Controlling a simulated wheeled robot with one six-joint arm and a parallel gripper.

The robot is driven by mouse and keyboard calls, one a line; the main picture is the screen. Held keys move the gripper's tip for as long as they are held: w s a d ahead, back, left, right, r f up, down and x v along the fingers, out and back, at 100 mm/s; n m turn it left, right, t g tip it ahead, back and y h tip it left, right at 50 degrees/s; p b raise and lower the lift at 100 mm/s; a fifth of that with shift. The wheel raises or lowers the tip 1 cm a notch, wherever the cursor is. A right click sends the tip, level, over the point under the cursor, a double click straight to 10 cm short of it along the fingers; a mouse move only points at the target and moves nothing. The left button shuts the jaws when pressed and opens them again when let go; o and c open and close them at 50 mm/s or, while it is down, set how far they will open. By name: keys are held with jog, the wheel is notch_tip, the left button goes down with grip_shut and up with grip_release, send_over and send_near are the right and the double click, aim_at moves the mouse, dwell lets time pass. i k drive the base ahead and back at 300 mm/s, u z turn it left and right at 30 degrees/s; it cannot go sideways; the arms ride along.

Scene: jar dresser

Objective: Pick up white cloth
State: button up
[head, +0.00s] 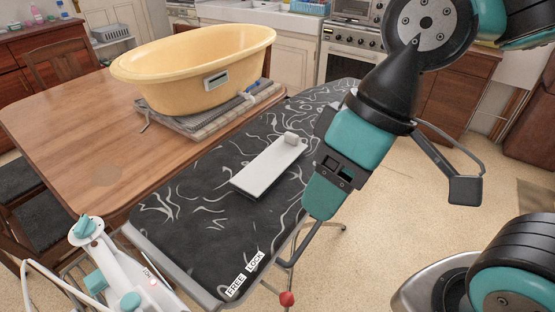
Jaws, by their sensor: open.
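A flat white rectangular piece (270,168) lies on the black patterned ironing board (190,215). It has a small rolled or block-like bump at its far end; I cannot tell for sure that it is the white cloth. My gripper (375,215) hangs from the upper right, over the board's right edge. It is open, with one finger standing out to the right. It is apart from the white piece, which lies to its left. The gripper's other finger is hard to make out against the board's edge.
A yellow tub (195,70) stands on folded grey and striped cloths (215,122) on the wooden table (70,140). A white and teal iron (125,265) is at the lower left. The board around the white piece is clear. An oven (350,50) stands behind.

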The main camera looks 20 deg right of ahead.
aim_at(262, 172)
jog(key=u, duration=1.6)
jog(key=k, duration=0.8)
jog(key=z, duration=1)
jog(key=i, duration=1)
